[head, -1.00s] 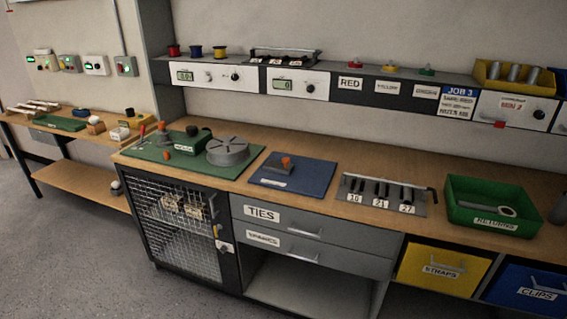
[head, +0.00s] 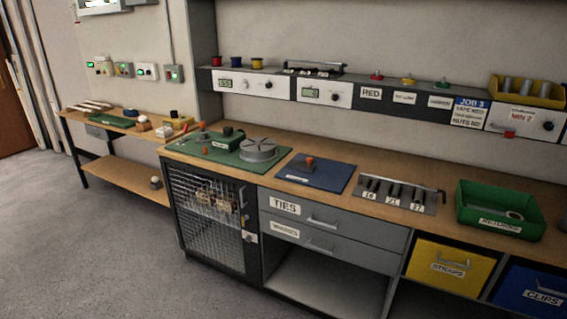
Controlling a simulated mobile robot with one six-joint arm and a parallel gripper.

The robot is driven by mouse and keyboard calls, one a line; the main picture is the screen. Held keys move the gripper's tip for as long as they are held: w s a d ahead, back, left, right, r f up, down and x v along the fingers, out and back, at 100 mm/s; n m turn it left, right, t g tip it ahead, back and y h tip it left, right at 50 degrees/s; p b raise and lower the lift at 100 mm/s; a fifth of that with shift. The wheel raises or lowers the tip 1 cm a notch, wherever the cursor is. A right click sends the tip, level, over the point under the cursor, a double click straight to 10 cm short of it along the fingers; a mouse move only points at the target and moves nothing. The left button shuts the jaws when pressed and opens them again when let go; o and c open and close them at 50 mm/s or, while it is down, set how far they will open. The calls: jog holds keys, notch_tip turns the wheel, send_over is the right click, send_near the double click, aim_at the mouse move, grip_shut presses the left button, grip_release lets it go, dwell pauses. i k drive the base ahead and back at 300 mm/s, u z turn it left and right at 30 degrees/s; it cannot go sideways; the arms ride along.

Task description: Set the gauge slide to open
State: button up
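A grey plate (head: 397,196) with several dark slots and white number labels lies on the long bench, with a dark bar along its back edge. It looks like the gauge, but I cannot make out for certain which part is its slide or how it is set. A similar small rack (head: 313,69) with a dark bar stands on the shelf above. My gripper is not in view.
A blue mat (head: 332,179) with an orange-topped part lies left of the plate; a green RETURNS tray (head: 466,216) stands right. A green board (head: 190,149) carries a grey round fixture (head: 258,150). A mesh-door cabinet (head: 185,220) is below. Floor (head: 90,260) at left is clear.

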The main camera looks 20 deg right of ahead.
aim_at(307, 165)
jog(key=u, duration=0.25)
jog(key=k, duration=0.6)
jog(key=u, duration=0.65)
jog(key=k, duration=0.5)
jog(key=u, duration=0.15)
jog(key=i, duration=0.7)
jog(key=z, duration=0.65)
jog(key=i, duration=1.5)
jog(key=u, duration=0.1)
